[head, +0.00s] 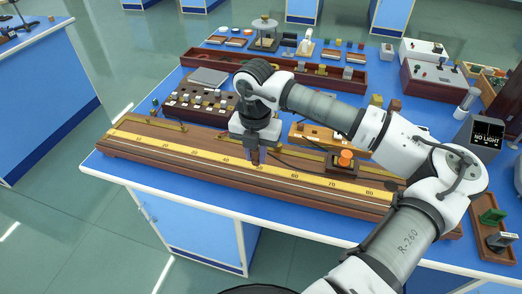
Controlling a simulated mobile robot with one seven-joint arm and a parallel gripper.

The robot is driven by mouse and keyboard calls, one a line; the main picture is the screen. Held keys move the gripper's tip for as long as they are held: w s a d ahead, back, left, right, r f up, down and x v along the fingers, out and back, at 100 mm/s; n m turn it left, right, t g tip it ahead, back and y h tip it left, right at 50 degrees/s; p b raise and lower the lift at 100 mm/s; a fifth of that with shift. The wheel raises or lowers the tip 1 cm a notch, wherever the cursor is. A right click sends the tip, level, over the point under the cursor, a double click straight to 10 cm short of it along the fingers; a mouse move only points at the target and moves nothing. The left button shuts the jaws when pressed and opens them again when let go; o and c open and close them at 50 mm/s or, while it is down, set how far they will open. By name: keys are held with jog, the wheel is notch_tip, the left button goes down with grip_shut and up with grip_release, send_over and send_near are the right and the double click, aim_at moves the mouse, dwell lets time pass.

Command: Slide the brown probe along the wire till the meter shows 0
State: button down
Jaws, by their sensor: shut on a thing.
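A long wooden board (135,152) with a yellow numbered scale (205,155) lies along the front of the blue bench. The wire along the scale is too thin to make out clearly. My gripper (256,156) points down over the middle of the board, left of the 60 mark. It is shut on what seems to be the brown probe, mostly hidden between its fingers. An orange-topped knob on a block (345,157) stands on the board to the right. I cannot tell which instrument is the meter, and no needle reading is legible.
A dark display (487,135) reading "NO LIGHT" stands at the right. Behind the board are a block of pegs (195,100), a long reddish tray (325,84) and white-topped boxes (432,80). My arm spans the bench's right half.

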jog(key=shift+f+b, duration=1.2)
jog(key=shift+f, duration=1.45)
jog(key=shift+f+b, duration=0.15)
jog(key=shift+b, duration=0.25)
jog(key=shift+s+f+b, duration=0.15)
jog(key=shift+f+b, duration=0.1)
jog(key=shift+b, duration=0.3)
dwell(1.2)
jog(key=shift+d, duration=0.15)
dwell(1.7)
